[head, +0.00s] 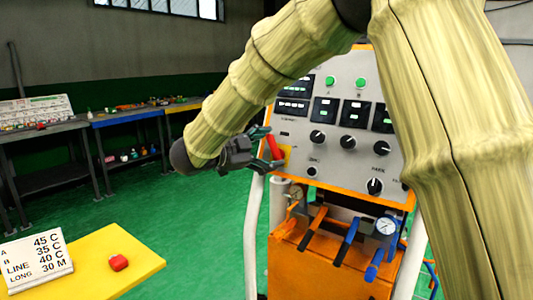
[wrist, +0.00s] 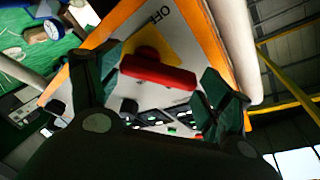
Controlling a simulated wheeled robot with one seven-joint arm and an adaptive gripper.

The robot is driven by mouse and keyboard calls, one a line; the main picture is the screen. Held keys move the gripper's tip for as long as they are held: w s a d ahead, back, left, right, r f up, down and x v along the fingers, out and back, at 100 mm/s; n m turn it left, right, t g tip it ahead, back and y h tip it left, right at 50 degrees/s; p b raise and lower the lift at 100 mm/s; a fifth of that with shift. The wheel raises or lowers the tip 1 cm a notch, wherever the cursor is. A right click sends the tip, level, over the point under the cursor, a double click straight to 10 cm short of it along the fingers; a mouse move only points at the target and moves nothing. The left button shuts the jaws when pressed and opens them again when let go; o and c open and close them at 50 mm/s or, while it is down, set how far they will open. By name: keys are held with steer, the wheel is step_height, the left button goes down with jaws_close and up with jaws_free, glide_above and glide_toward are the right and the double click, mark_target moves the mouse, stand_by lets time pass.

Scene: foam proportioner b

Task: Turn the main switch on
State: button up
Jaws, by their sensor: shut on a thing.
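The main switch is a red bar handle (head: 273,147) on a yellow plate (head: 288,155), at the left edge of the grey control panel (head: 345,70). In the wrist view the red handle (wrist: 158,72) lies across the yellow plate (wrist: 150,42), with the word OFF printed beside the plate. My gripper (head: 265,142) is at the handle, coming from the left. In the wrist view its green-padded fingers stand at the two ends of the handle, and it is shut on the handle. The exact finger contact is partly hidden in the head view.
Black knobs (head: 348,142), green buttons and displays fill the panel. Below are blue and orange levers (head: 347,240) and a gauge (head: 386,226). A yellow table (head: 120,255) with a sign and a red block stands front left. Workbenches line the back wall; green floor lies between.

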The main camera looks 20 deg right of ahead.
steer(key=m, duration=0.1)
steer(key=m+g, duration=0.1)
steer(key=m+b, duration=0.1)
steer(key=m, duration=0.1)
steer(key=shift+s+d+r+y, duration=0.1)
steer(key=shift+d+r+y, duration=0.05)
steer(key=shift+d+y, duration=0.15)
steer(key=shift+s+d+r+m+g+y+b, duration=0.1)
steer(key=shift+m+g+y+b, duration=0.2)
steer(key=shift+m, duration=0.6)
steer(key=shift+s+r+m+g+y+b, duration=0.15)
steer(key=shift+m+b, duration=0.25)
steer(key=shift+m, duration=0.5)
steer(key=o, duration=1)
steer(key=v, duration=1.2)
steer(key=shift+w, duration=0.15)
